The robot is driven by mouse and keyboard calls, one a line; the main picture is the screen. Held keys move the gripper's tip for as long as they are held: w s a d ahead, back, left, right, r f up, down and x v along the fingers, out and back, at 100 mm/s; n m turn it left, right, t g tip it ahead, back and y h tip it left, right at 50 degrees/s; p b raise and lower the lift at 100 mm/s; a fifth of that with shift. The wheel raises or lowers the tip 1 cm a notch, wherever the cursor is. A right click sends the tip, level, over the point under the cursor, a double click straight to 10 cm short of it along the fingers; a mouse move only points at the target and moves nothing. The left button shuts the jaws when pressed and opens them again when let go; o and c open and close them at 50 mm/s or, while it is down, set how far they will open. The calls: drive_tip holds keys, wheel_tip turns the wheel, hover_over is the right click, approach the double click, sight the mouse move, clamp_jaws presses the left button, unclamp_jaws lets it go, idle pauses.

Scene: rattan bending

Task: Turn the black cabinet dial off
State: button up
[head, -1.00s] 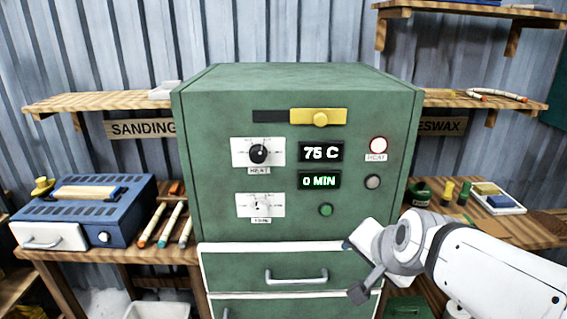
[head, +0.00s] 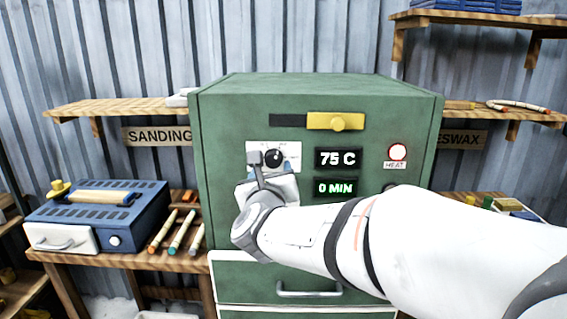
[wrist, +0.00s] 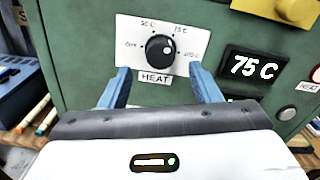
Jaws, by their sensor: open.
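The black dial (head: 273,157) sits on a white plate on the front of the green cabinet (head: 330,92). In the head view my gripper (head: 268,170) is just below the dial and hides the lower plate.
The display (head: 338,159) reads 75 C and the lower display (head: 333,188) reads 0 MIN. A yellow slider (head: 335,121) is above the dial. A round HEAT lamp (head: 397,152) is at right. A blue machine (head: 100,218) stands on the left bench.

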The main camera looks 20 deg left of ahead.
sight(273, 162)
drive_tip(key=p+x, duration=0.1)
drive_tip(key=x, duration=0.4)
drive_tip(key=c, duration=0.9)
drive_tip(key=shift+a, duration=0.1)
drive_tip(key=shift+c, duration=0.5)
